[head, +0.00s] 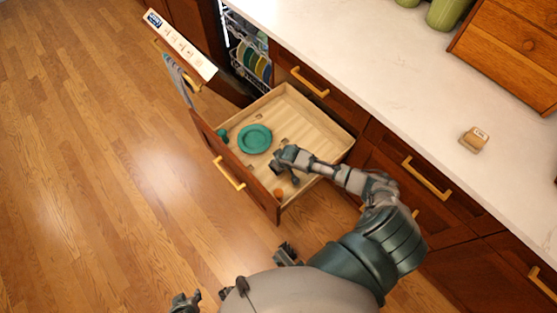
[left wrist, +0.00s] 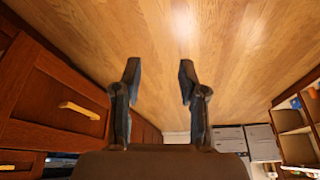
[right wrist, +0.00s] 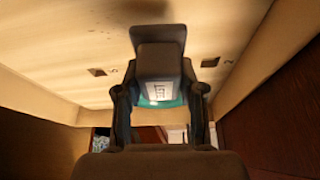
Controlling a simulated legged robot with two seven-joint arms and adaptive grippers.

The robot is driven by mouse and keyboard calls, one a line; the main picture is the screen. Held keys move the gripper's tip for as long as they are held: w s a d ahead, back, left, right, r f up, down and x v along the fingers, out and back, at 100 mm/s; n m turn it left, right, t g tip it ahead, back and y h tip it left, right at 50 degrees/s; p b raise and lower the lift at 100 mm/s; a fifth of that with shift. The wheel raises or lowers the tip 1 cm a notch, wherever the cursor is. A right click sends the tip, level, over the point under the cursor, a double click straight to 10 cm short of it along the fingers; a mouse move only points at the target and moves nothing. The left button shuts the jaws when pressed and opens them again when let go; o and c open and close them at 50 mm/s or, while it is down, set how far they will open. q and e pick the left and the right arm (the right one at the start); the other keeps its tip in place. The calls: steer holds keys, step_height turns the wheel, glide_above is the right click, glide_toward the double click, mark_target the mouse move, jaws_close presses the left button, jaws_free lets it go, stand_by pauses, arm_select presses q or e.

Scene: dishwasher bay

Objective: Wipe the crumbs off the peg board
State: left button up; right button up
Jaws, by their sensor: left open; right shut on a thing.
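The pale wooden peg board (head: 312,119) lies in an open drawer. A teal plate (head: 255,139) and a small teal item (head: 222,135) are on it. My right gripper (head: 288,160) is low over the board, right of the plate. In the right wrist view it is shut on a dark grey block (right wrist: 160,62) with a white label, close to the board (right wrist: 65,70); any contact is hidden. My left gripper (left wrist: 158,75) is open and empty in the left wrist view, with floor beyond it.
A small orange item (head: 278,193) is at the drawer's near corner. The open dishwasher (head: 190,47) with a plate rack stands behind left. On the counter (head: 385,75) are a tan labelled block (head: 474,140), green jars (head: 446,12) and a wooden box (head: 512,50). The floor at left is clear.

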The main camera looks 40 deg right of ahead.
steer(key=shift+d+r+p, duration=0.2)
steer(key=shift+r+p, duration=0.55)
steer(key=shift+r, duration=0.25)
steer(key=shift+a+r+p, duration=0.15)
steer(key=shift+r+p, duration=0.4)
steer(key=shift+p, duration=0.1)
arm_select(q)
step_height(320, 180, down, 9)
steer(key=s+g, duration=0.2)
steer(key=shift+s+a+p, duration=0.35)
steer(key=shift+a+p, duration=0.05)
steer(key=shift+p, duration=0.05)
arm_select(e)
steer(key=shift+r, duration=0.4)
